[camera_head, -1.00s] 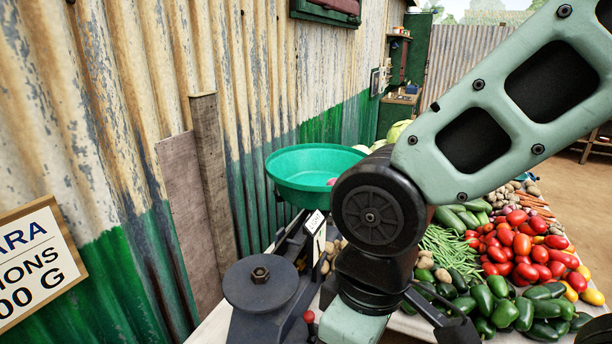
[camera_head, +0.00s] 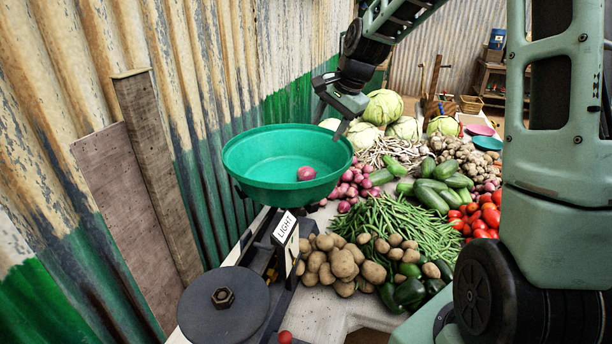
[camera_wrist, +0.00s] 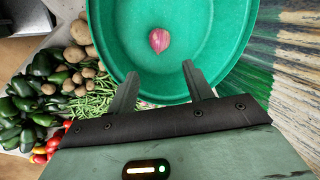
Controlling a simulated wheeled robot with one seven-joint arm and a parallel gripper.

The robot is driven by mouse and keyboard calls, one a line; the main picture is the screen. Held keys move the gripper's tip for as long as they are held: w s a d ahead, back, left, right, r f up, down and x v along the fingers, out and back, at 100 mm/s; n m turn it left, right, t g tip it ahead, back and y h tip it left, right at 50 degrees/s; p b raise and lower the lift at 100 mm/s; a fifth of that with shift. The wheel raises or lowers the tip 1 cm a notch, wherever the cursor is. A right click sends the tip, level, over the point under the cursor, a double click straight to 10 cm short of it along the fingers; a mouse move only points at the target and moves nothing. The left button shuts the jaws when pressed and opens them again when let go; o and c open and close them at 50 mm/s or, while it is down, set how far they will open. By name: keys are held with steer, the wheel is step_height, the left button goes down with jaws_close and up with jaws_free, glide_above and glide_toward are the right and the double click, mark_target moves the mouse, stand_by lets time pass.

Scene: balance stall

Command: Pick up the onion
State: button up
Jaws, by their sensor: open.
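A single reddish-purple onion (camera_head: 306,173) lies inside the green basin (camera_head: 240,165) of the balance, toward the basin's right side. It also shows in the wrist view as a small onion (camera_wrist: 159,40), beyond the fingertips and between their lines. My gripper (camera_head: 338,126) hangs above the basin's far right rim in the head view. In the wrist view my gripper (camera_wrist: 157,78) has its two fingers spread apart with nothing between them. The fingertips overlap the basin in the picture and are apart from the onion.
More onions (camera_head: 358,182) lie in a pile right of the basin. Potatoes (camera_head: 345,264), green beans (camera_head: 400,220) and cabbages (camera_head: 383,106) crowd the table. The scale's round black plate (camera_head: 224,303) stands in front. A corrugated wall (camera_head: 215,60) rises close on the left.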

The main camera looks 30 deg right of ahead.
steer(key=p, duration=0.3)
glide_toward(310, 169)
steer(key=x, duration=0.4)
steer(key=shift+w+a+f, duration=0.15)
steer(key=shift+a+f, duration=0.15)
steer(key=shift+d+p+x, duration=0.15)
steer(key=shift+p+x, duration=0.5)
steer(key=shift+x, duration=0.7)
steer(key=shift+d+p+x, duration=0.15)
steer(key=shift+p+x, duration=0.5)
steer(key=shift+x, duration=0.75)
steer(key=c, duration=0.7)
